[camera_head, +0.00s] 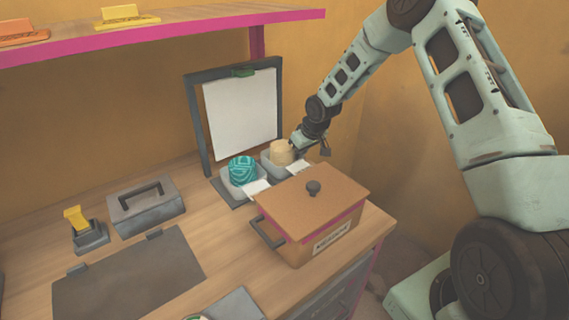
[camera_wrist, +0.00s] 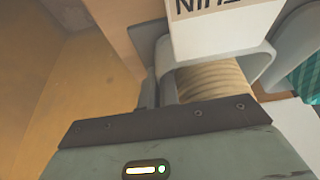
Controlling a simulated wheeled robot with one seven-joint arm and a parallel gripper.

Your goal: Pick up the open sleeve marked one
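I cannot read a mark "one" on anything, and I cannot pick out a sleeve for certain. A beige ribbed roll (camera_head: 281,152) stands in a small grey holder (camera_head: 272,168) at the back right of the bench. My gripper (camera_head: 312,146) is at the right of this roll, low and close to it. In the wrist view the roll (camera_wrist: 215,82) shows just beyond my gripper's dark bar, with grey curved parts around it. A white card (camera_wrist: 222,32) with partly cut-off lettering is above it. Whether my fingers touch the roll is unclear.
A lidded brown box (camera_head: 312,205) stands in front. A framed white board (camera_head: 241,110) stands behind. A grey lidded case (camera_head: 146,205), yellow-handled tool (camera_head: 79,222) and dark mat (camera_head: 130,280) lie left. A pink-edged shelf (camera_head: 190,28) hangs above.

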